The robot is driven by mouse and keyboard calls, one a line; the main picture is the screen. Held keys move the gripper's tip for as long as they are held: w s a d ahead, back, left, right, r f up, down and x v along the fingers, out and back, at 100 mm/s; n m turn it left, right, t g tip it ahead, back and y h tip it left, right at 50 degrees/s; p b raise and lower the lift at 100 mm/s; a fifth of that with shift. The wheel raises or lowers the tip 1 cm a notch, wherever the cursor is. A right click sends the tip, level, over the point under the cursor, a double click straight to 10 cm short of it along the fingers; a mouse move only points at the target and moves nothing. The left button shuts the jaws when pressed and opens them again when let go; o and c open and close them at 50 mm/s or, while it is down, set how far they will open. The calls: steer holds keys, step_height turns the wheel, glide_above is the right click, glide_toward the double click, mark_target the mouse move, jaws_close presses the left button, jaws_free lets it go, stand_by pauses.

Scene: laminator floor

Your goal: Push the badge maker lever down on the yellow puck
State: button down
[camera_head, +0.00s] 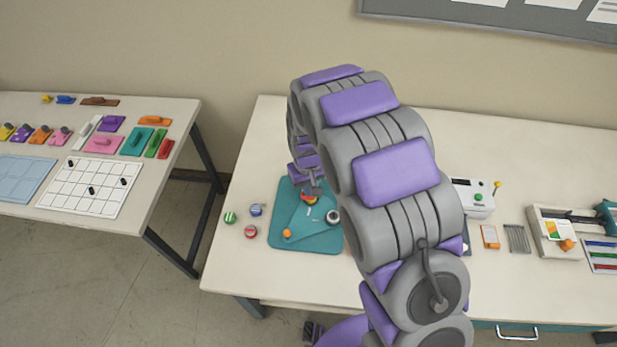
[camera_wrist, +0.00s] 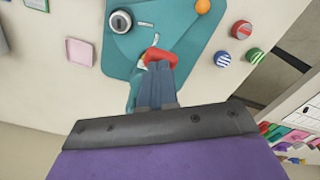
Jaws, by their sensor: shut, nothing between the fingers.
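The badge maker's teal base (camera_head: 310,240) lies on the right-hand table; it also shows in the wrist view (camera_wrist: 180,30). On it are an orange ball (camera_head: 287,233) and a round grey-and-black part (camera_head: 333,217). A red curved part (camera_wrist: 160,56) lies at my fingertips; I cannot tell whether they touch it. My gripper (camera_wrist: 159,68) is shut and empty, over the base. A small patch of yellow (camera_head: 314,201) shows beside the red part in the head view, partly hidden by my arm. I cannot tell clearly whether it is the yellow puck, nor how far the lever is tilted.
Green (camera_head: 230,217), blue (camera_head: 256,210) and red (camera_head: 250,232) striped pucks stand left of the base. A white machine (camera_head: 472,198) and other tools stand to the right. Another table (camera_head: 120,215) with coloured blocks is at left, across a gap.

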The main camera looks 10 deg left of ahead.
steer(key=shift+r+p, duration=0.55)
steer(key=shift+r, duration=2.5)
steer(key=shift+s+d+r, duration=0.1)
steer(key=shift+d+r, duration=0.05)
steer(key=shift+d, duration=0.2)
steer(key=s+d+r+m+g+b, duration=0.15)
steer(key=s+d+r+b, duration=0.25)
steer(key=s+d, duration=0.5)
steer(key=s+d+r+m+b, duration=0.3)
steer(key=s+d+b, duration=0.1)
steer(key=s+d, duration=0.6)
steer(key=s+d+f+m+b, duration=0.1)
steer(key=s+d+m+b, duration=0.1)
steer(key=s, duration=0.9)
steer(key=shift+s+d+f+b, duration=0.2)
steer(key=shift+s+d+b, duration=0.15)
steer(key=shift+d+b, duration=0.35)
